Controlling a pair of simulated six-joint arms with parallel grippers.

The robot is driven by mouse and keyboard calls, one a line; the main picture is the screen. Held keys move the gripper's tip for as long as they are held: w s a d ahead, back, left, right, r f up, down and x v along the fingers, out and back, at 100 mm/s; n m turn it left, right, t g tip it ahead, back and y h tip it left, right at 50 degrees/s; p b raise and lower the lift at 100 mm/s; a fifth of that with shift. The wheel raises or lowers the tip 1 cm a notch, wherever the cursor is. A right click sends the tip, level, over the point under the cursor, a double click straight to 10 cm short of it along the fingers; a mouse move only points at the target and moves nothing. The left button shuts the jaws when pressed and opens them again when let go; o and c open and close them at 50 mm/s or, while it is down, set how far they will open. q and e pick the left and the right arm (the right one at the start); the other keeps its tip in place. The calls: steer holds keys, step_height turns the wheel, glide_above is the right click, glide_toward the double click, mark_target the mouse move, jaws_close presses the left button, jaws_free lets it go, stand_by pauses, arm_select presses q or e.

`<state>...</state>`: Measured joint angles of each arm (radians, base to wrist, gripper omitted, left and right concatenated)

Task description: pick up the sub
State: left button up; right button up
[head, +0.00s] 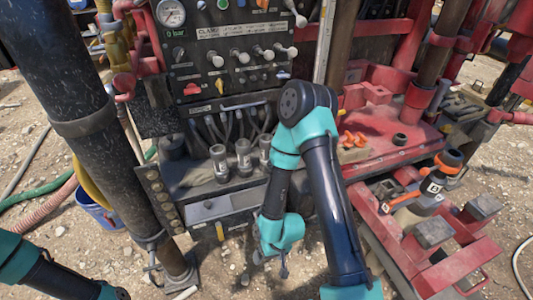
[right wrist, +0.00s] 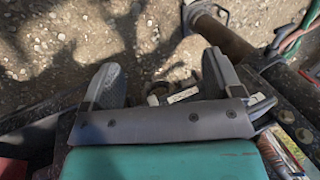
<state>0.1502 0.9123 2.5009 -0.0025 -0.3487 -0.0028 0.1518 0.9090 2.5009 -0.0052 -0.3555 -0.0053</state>
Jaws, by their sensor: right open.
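No part is plainly marked as the sub. A dark cylindrical piece with orange bands and a white label (head: 432,186) lies tilted on the red frame at the right in the head view. A small black ring-like piece (head: 400,139) sits on the red deck. My right gripper (head: 271,264) points down in front of the control cabinet, left of the red frame and apart from both pieces. In the right wrist view its two fingers (right wrist: 160,78) are spread, with nothing clearly held between them. My left arm shows at the lower left; its gripper is out of view.
The control cabinet (head: 237,60) with levers stands behind my right arm. Several metal cups (head: 218,163) stand on its ledge. A thick black post (head: 85,110) rises at the left, near a blue bucket (head: 98,214). Gravelly ground (head: 200,275) lies open in front.

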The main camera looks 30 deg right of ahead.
steer(key=w+d+r+t+h, duration=0.1)
steer(key=w+d+r+t, duration=0.6)
steer(key=w+d+r, duration=0.3)
steer(key=w+d+r+n+t+h, duration=0.1)
steer(key=w+d+r+t, duration=0.2)
steer(key=r, duration=0.5)
steer(key=w+d+r+n+t+h, duration=0.1)
steer(key=w+d+r+t, duration=0.2)
steer(key=r, duration=0.4)
steer(key=shift+w+d+r+t, duration=0.15)
steer(key=shift+d+r+t, duration=0.2)
steer(key=shift+d+t, duration=0.7)
steer(key=shift+d, duration=0.15)
glide_toward(267, 139)
steer(key=w, duration=0.1)
steer(key=w+a+r, duration=0.1)
steer(key=w, duration=0.1)
steer(key=shift+a, duration=0.2)
steer(key=shift+w+a+f, duration=0.1)
steer(key=shift+w+f, duration=0.15)
steer(key=shift+w, duration=1.05)
steer(key=shift+w+a+f, duration=0.1)
steer(key=shift+w+f, duration=0.1)
steer(key=shift+w, duration=1.1)
